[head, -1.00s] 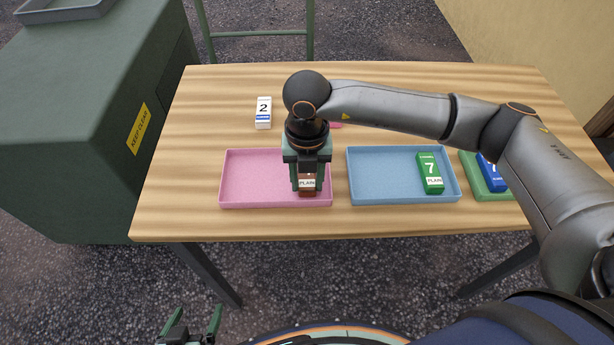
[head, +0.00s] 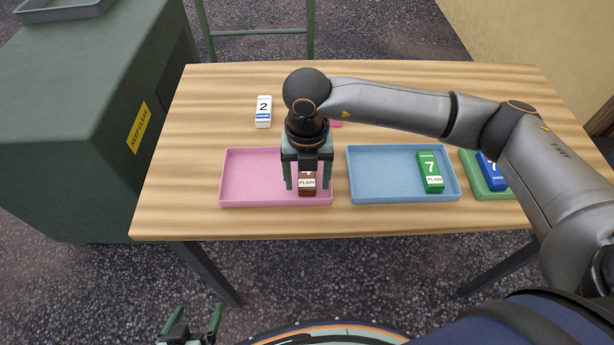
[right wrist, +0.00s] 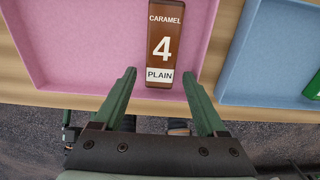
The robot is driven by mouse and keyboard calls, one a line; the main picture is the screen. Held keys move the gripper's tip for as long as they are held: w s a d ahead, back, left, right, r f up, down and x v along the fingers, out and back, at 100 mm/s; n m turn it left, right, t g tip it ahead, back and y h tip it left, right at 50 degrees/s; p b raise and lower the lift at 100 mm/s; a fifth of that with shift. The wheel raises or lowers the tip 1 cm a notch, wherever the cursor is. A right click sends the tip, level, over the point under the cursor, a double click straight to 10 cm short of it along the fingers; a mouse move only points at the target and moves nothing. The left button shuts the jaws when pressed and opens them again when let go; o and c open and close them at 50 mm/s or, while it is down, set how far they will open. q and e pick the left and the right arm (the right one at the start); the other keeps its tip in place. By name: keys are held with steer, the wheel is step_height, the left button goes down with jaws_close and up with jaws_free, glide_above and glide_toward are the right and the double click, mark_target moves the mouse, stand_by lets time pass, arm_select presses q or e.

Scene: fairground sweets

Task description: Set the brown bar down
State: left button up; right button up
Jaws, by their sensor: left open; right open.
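The brown bar (head: 307,184) lies in the pink tray (head: 250,178), near its right wall. In the right wrist view the brown bar (right wrist: 160,45) shows "CARAMEL", "4" and "PLAIN" and lies flat on the pink tray floor. My right gripper (head: 307,184) is over the bar with its fingers open, one on each side, apart from it. In the right wrist view the right gripper (right wrist: 160,88) has clear gaps between its fingers and the bar. My left gripper (head: 192,325) is open and empty at the bottom edge, away from the table.
A blue tray (head: 375,180) to the right holds a green bar (head: 430,172). A green tray (head: 478,182) with a blue bar (head: 492,170) is partly hidden by my right arm. A pink item (head: 335,124) is mostly hidden.

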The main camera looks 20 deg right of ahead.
mark_target(307, 184)
step_height(307, 184, up, 12)
stand_by(0.4)
